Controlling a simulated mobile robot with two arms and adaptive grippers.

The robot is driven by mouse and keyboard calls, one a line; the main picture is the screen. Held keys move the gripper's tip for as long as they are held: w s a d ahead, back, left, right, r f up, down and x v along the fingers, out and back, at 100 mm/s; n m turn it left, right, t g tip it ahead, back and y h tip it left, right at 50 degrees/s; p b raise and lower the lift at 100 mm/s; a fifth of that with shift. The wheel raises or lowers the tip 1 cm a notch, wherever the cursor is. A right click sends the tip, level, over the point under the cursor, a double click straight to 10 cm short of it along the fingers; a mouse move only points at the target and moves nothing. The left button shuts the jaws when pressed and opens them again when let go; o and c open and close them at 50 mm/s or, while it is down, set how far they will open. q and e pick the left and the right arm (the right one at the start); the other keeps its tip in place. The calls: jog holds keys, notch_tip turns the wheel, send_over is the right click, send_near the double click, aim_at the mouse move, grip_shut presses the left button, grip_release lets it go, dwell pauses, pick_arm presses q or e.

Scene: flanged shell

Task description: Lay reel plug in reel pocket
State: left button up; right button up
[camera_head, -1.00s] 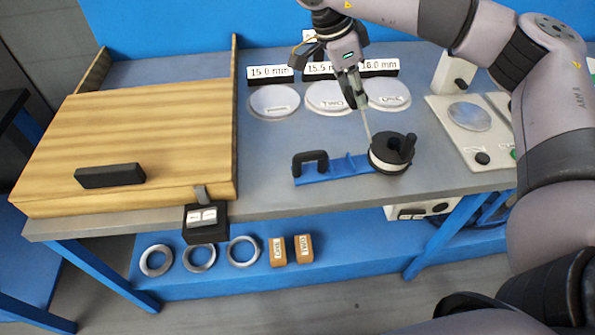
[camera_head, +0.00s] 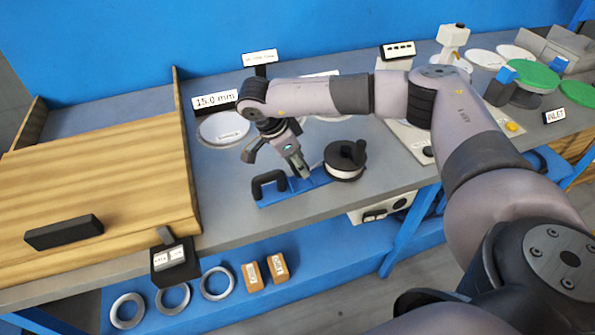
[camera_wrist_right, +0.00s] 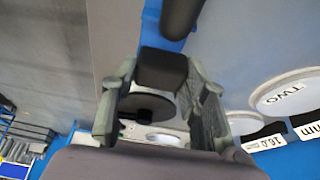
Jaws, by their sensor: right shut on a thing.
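The reel (camera_head: 345,166) is a black spool with a pale band and a top knob, standing at the right end of a blue tray (camera_head: 317,179). My right gripper (camera_head: 304,174) is low over the tray's middle, between handle and reel. In the right wrist view its fingers (camera_wrist_right: 162,95) are shut on a black block, which I take for the reel plug (camera_wrist_right: 161,68). The reel (camera_wrist_right: 146,107) shows beyond it. The pocket is hidden by the gripper; I cannot tell whether the plug touches the tray. My left gripper is out of view.
A wooden box (camera_head: 95,185) fills the table's left side. White discs (camera_head: 222,129) with size labels lie behind the tray. Metal rings (camera_head: 172,299) and wooden blocks lie on the lower shelf.

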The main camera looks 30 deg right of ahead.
aim_at(298, 174)
notch_tip(298, 174, down, 4)
jog(key=shift+f, duration=0.1)
jog(key=shift+f, duration=0.15)
jog(key=o, duration=1.2)
jog(key=shift+o, duration=0.2)
